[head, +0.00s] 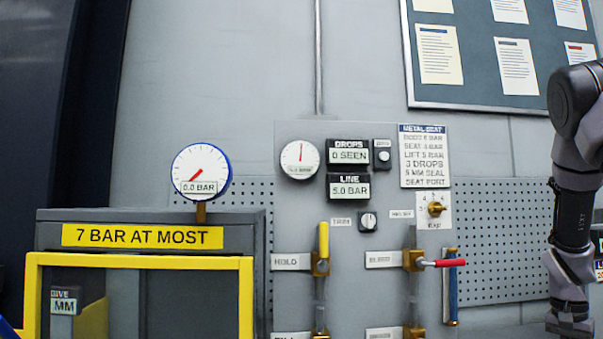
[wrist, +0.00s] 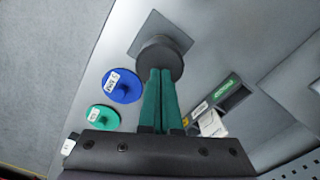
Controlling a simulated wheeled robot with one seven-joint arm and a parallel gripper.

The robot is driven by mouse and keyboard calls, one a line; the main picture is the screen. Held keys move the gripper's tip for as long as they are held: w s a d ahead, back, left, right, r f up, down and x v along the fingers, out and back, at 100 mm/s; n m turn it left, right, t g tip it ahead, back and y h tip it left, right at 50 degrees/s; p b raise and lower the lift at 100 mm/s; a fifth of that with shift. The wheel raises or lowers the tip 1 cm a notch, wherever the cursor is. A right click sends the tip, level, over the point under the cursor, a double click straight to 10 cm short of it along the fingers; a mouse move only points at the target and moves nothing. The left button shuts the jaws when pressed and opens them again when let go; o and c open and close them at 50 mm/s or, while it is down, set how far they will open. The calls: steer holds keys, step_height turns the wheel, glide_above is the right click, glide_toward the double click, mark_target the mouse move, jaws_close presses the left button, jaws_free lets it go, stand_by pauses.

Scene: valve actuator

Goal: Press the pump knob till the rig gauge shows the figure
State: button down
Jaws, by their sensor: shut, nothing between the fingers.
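In the wrist view my gripper (wrist: 160,73) is shut and empty, its two green fingers side by side. The fingertips are at a dark round knob (wrist: 158,54) on a square grey plate; whether they touch it I cannot tell. No label shows on this knob. In the head view a round gauge with a blue rim (head: 202,165) stands on the cabinet and reads 0.0 BAR. A second round gauge (head: 300,153) is on the grey panel, its digits too small to read surely. The LINE display (head: 348,191) beside it reads 5.0 BAR.
A yellow sign (head: 142,236) says 7 BAR AT MOST. The DROPS display (head: 348,157) reads 0 SEEN. A yellow lever (head: 323,240) and a red lever (head: 450,263) stick out from the panel. A blue disc (wrist: 122,92) and a green disc (wrist: 102,120) lie left of my fingers.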

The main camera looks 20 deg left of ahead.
steer(key=shift+f, duration=2.35)
steer(key=shift+r, duration=2.5)
steer(key=shift+r, duration=2.5)
steer(key=shift+s, duration=0.1)
